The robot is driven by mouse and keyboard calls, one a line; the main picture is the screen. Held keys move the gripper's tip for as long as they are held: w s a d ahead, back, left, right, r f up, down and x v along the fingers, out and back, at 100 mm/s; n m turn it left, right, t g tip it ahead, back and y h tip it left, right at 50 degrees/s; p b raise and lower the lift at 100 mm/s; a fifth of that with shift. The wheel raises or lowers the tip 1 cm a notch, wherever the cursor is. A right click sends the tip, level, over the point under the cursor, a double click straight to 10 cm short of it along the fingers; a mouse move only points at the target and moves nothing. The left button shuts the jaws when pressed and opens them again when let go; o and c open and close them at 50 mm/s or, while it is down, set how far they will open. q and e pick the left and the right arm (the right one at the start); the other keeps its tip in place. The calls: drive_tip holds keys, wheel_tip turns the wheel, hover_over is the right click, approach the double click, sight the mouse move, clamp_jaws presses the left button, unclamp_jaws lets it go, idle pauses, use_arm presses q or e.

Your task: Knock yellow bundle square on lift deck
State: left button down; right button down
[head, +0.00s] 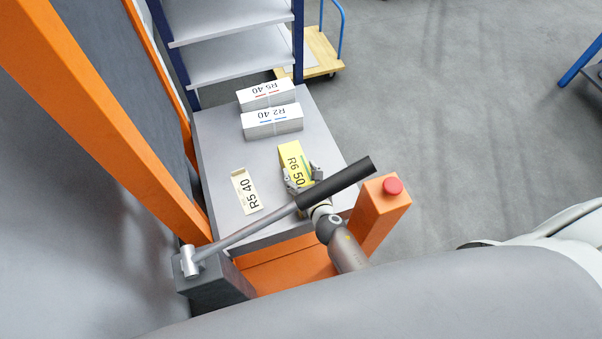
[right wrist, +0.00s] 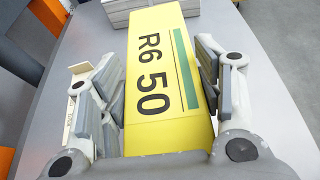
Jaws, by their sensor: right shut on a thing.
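The yellow bundle (head: 291,154), marked R6 50 with a green stripe, lies on the grey lift deck (head: 222,150), right of its middle. Its long side runs away from me, crosswise to the white bundles behind it. My right gripper (head: 300,179) is at its near end, shut on it. In the right wrist view the yellow bundle (right wrist: 160,75) lies between the two fingers (right wrist: 160,100). My left gripper is not in view.
Two white bundles, R5 40 (head: 266,93) and R2 40 (head: 270,124), lie at the deck's back. A cream R5 40 slip (head: 245,192) lies at left. A black-gripped lever (head: 245,233) crosses the near side. An orange post with a red button (head: 393,186) stands right.

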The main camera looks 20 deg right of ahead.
sight(303, 181)
drive_tip(key=shift+s+r, duration=0.2)
drive_tip(key=shift+s, duration=1.1)
idle(0.4)
drive_tip(key=shift+s+f+b, duration=0.2)
drive_tip(key=shift+s+b, duration=0.05)
drive_tip(key=shift+b, duration=0.05)
idle(1.2)
drive_tip(key=shift+w, duration=0.15)
drive_tip(key=shift+w+r, duration=0.15)
drive_tip(key=shift+w, duration=1.55)
drive_tip(key=shift+p, duration=0.3)
wheel_tip(303, 181, up, 6)
drive_tip(key=p, duration=0.6)
drive_tip(key=shift+r, duration=0.1)
drive_tip(key=shift+s, duration=0.1)
